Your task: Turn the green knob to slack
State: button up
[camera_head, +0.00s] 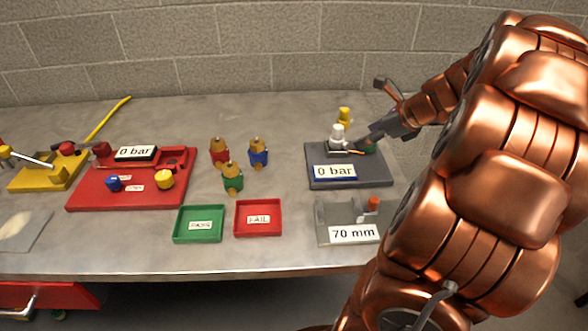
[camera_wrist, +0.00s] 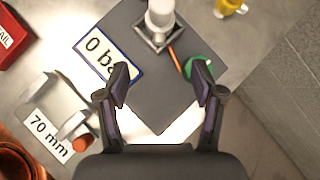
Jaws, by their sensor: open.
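The green knob (camera_wrist: 197,62) sits on the dark grey plate (camera_wrist: 150,95), beside the white cylindrical fitting (camera_wrist: 160,14). In the wrist view it lies just beyond the right fingertip, which hides part of it. In the head view only a bit of the green knob (camera_head: 369,147) shows beside my gripper (camera_head: 368,139). My gripper (camera_wrist: 162,82) is open, with nothing between its fingers. The fingers point over the plate, and the knob is off to the right of the gap between them. I cannot tell whether a finger touches it.
The "0 bar" display (camera_head: 334,171) is on the plate's front edge. A yellow part (camera_head: 344,115) stands behind the plate, and a grey "70 mm" gauge (camera_head: 354,234) in front. Green (camera_head: 198,224) and red (camera_head: 258,218) trays and several brass valves (camera_head: 233,177) are left.

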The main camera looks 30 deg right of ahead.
jog(key=s+a+r+n+g+y+p, duration=0.1)
jog(key=s+a+n+g+p, duration=0.1)
jog(key=a+n, duration=0.5)
jog(key=s+a+r+n+g+y+p, duration=0.1)
jog(key=a+n, duration=0.6)
jog(key=a, duration=1)
jog(key=s+g+p, duration=0.1)
jog(key=g+p, duration=0.1)
jog(key=shift+r+n+g, duration=0.25)
jog(key=shift+n+g, duration=0.05)
jog(key=shift+n, duration=0.1)
jog(key=shift+a, duration=0.15)
jog(key=s+a+f+n+g+h, duration=0.1)
jog(key=s+a+n, duration=0.3)
jog(key=s+n, duration=0.4)
jog(key=s+a+f+n+g+h, duration=0.2)
jog(key=s+a+n+g+h, duration=0.1)
jog(key=s+n, duration=0.6)
jog(key=shift+s+a, duration=0.25)
jog(key=shift+a, duration=0.25)
